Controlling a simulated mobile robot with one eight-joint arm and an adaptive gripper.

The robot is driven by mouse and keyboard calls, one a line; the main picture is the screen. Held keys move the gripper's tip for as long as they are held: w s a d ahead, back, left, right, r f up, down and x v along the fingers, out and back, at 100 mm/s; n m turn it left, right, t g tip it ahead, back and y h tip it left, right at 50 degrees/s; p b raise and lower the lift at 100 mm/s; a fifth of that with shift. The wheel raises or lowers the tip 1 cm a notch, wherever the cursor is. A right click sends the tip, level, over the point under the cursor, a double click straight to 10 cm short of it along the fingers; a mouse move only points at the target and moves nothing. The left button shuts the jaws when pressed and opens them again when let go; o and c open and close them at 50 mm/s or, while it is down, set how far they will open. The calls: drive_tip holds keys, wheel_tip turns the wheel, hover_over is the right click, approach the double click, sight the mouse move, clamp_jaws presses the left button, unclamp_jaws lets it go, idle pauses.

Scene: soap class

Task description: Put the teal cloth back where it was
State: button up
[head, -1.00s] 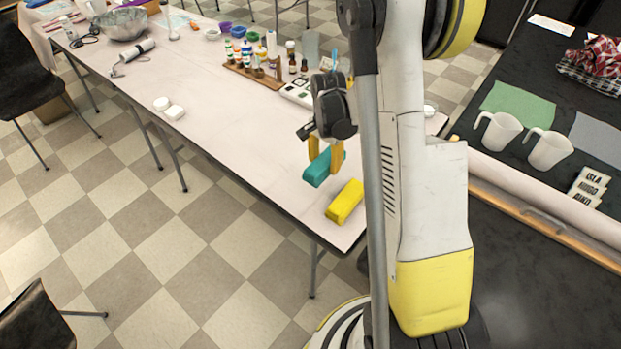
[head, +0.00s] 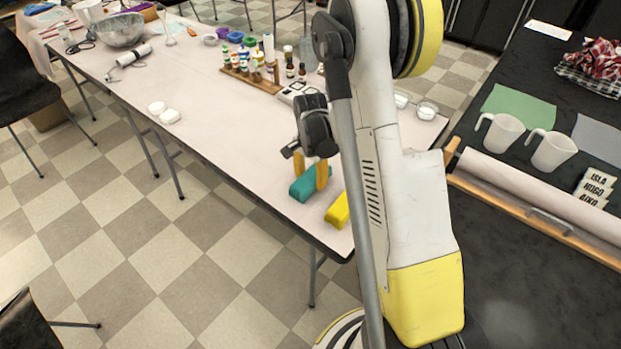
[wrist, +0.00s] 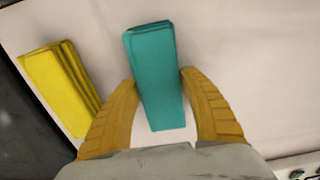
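The teal cloth (head: 304,187) is a folded, block-shaped piece at the near edge of the white table, left of the yellow block. My gripper (head: 322,176) is over it with its yellow fingers pointing down. In the wrist view the teal cloth (wrist: 155,75) lies between my gripper's fingertips (wrist: 160,80), which press against its two long sides. I cannot tell whether its underside touches the table or is slightly above it.
The yellow block (wrist: 62,85) lies close beside the teal cloth; my arm partly hides it in the head view. White dishes (head: 163,112) stand farther left on the table (head: 225,130). A wooden rack of bottles (head: 250,75) is behind. Bare table lies between.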

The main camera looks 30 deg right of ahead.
drive_tip(key=shift+o, duration=1.4)
wheel_tip(320, 180, up, 12)
drive_tip(key=p, duration=0.6)
wheel_tip(320, 180, up, 15)
drive_tip(key=n+t, duration=0.3)
drive_tip(key=n, duration=0.4)
hover_over(310, 176)
drive_tip(key=s+a, duration=0.7)
drive_tip(key=a, duration=0.2)
drive_tip(key=s+a+r+n+t, duration=0.3)
drive_tip(key=s+a+n, duration=0.3)
drive_tip(key=s, duration=0.4)
drive_tip(key=shift+s+a+r+n+t, duration=0.15)
drive_tip(key=shift+s+r+n+t, duration=0.1)
drive_tip(key=shift+s+n+t, duration=0.25)
drive_tip(key=shift+w, duration=0.1)
